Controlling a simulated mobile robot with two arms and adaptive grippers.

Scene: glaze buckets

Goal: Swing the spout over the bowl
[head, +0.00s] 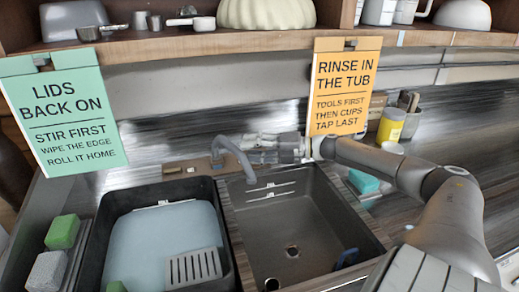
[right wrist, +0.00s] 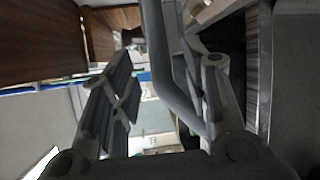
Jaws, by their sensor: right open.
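The grey curved spout (head: 236,151) rises behind the sink, and its tip shows at the back left corner of the dark sink bowl (head: 345,217). I cannot tell exactly how far the tip lies over the bowl. My right gripper (head: 262,149) reaches in from the right, just behind the spout in the head view. In the right wrist view the gripper is open, and the spout's pipe (right wrist: 166,70) runs between its two fingers. I cannot tell whether a finger touches it. My left gripper is not in view.
A black tub (head: 97,225) with pale blue liquid and a grey slotted piece (head: 194,268) stands left of the bowl. An orange sign (head: 344,85) hangs above my right arm. A teal block (head: 363,181) lies right of the bowl.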

